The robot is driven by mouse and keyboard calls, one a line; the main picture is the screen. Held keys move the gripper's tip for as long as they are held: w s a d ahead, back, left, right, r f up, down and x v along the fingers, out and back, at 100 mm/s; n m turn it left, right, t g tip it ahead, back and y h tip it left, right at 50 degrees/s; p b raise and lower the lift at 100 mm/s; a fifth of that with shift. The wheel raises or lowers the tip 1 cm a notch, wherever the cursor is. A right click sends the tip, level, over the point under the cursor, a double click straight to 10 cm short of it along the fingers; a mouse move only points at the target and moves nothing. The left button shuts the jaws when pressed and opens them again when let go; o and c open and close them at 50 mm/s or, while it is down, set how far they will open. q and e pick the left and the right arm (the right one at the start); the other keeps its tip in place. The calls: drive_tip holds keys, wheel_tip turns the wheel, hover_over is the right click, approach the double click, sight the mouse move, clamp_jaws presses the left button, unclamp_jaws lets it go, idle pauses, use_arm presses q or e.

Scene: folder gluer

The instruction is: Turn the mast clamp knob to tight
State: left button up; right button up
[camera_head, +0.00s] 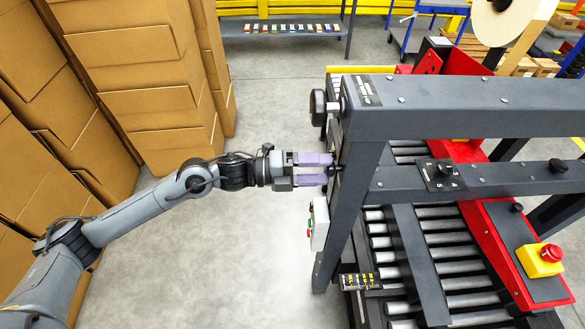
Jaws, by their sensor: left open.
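A black knob (318,108) sticks out to the left from the top of the dark grey mast (350,205), beside a small label plate. I cannot tell for sure that this is the mast clamp knob, nor its setting. My left gripper (331,169) reaches in from the left below this knob. Its two lilac fingers are open and point right, with their tips close to the mast's left side. My right gripper is not in view.
A dial plate (440,174) sits on the lower beam. A white switch box (319,224) hangs on the mast below my gripper. A yellow box with a red emergency button (549,253) is at the right. Cardboard stacks (140,70) stand at the left; the floor between is clear.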

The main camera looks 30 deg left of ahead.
use_arm(q)
drive_tip(key=v, duration=0.9)
drive_tip(key=shift+s+a, duration=0.2)
drive_tip(key=shift+a, duration=0.15)
